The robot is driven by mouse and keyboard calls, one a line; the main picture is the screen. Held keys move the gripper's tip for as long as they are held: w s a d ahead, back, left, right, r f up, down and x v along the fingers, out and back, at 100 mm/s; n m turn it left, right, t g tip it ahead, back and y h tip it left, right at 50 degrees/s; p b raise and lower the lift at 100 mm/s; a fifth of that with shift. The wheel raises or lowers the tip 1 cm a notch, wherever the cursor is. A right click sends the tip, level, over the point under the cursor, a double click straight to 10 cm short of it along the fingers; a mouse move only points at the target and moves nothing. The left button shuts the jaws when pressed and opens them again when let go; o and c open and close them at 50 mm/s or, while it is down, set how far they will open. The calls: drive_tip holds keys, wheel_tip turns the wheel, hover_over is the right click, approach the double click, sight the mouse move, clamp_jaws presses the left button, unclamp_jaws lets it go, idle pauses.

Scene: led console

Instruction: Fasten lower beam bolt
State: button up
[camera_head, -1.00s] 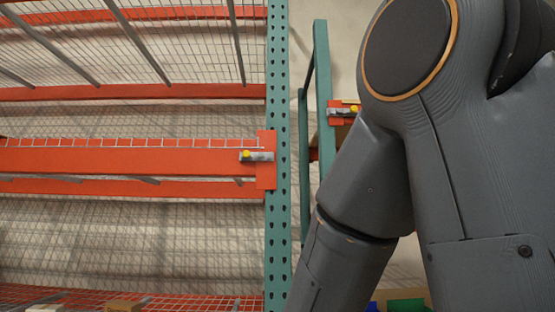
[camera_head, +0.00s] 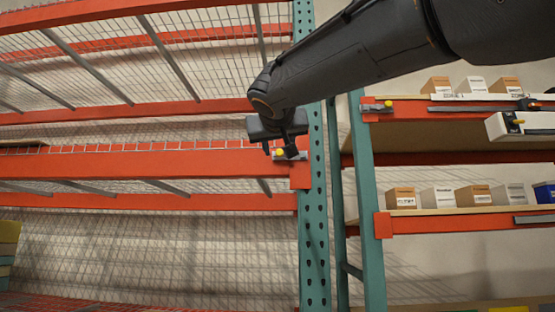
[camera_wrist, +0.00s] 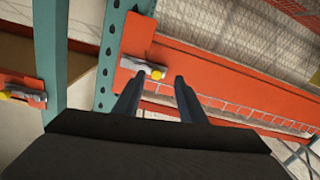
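The lower beam bolt (camera_head: 280,152) has a yellow head and sits on a grey metal clip (camera_head: 297,156) at the right end of an orange beam (camera_head: 150,164), beside the green upright (camera_head: 313,190). My gripper (camera_head: 280,150) is right at this clip in the head view, with its fingers pointing down around the bolt's place. In the wrist view my gripper (camera_wrist: 156,82) has its two fingers apart with nothing between them. The yellow bolt (camera_wrist: 156,74) shows just beyond the gap between the fingertips, and the clip (camera_wrist: 138,66) lies beside it. Contact cannot be told.
A second green upright (camera_head: 367,200) stands to the right, with another yellow bolt (camera_head: 388,104) on its clip. Shelves there hold several boxes (camera_head: 473,196). Wire mesh (camera_head: 190,75) fills the bays on the left.

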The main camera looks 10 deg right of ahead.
sight(280, 152)
drive_tip(key=w+p, duration=0.1)
drive_tip(key=w, duration=0.1)
drive_tip(key=w+d+r, duration=0.1)
drive_tip(key=w, duration=0.1)
drive_tip(key=w+d+p, duration=0.1)
drive_tip(key=w, duration=0.2)
drive_tip(key=shift+r+p, duration=0.35)
clamp_jaws()
